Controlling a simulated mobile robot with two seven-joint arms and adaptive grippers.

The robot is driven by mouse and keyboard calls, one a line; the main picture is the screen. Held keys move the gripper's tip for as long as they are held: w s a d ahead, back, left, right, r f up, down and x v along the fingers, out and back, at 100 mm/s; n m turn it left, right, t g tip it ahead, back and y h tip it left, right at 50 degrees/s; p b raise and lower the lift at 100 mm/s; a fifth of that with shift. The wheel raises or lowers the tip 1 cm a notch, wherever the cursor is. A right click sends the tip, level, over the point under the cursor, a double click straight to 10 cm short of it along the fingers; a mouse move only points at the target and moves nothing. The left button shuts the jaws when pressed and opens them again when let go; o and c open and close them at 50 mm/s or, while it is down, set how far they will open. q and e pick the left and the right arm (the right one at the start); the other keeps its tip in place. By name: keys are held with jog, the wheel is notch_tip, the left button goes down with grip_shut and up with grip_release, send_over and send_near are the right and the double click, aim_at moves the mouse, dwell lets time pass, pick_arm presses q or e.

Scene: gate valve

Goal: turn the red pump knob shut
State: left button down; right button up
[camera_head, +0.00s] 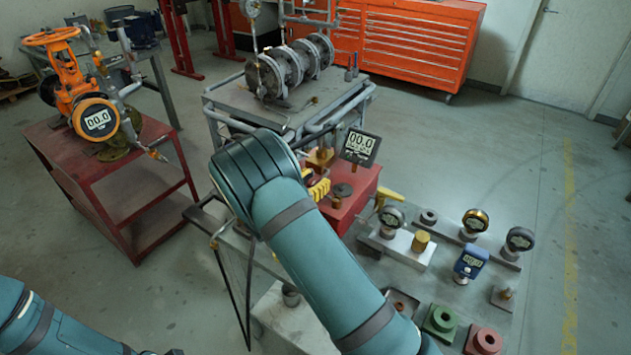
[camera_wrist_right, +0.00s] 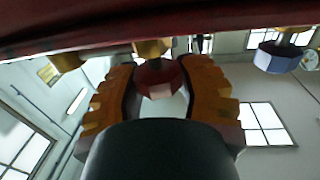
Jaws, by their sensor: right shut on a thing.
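The red pump knob (camera_wrist_right: 160,76) shows in the right wrist view, between the two orange-brown toothed fingers of my right gripper (camera_wrist_right: 160,85). The fingers are shut on it, one on each side. In the head view my right arm hides the knob. The box carries a digital gauge (camera_head: 360,145) reading about 00.0. Only part of my left arm shows at the bottom left; I do not see its gripper.
The bench (camera_head: 470,305) holds several gauges, a grey block (camera_head: 397,247) and green and red blocks on the right. An orange gate valve (camera_head: 72,75) stands on a red cart (camera_head: 105,205) at the left. A flanged pipe piece (camera_head: 290,65) lies on a table behind.

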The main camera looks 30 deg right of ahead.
jog(key=shift+m+g+h, duration=0.5)
jog(key=shift+m+g, duration=0.6)
jog(key=shift+g, duration=0.5)
jog(key=o, duration=1.2)
jog(key=shift+a, duration=0.1)
jog(key=v, duration=1.2)
jog(key=shift+s+f, duration=0.1)
jog(key=shift+s, duration=0.05)
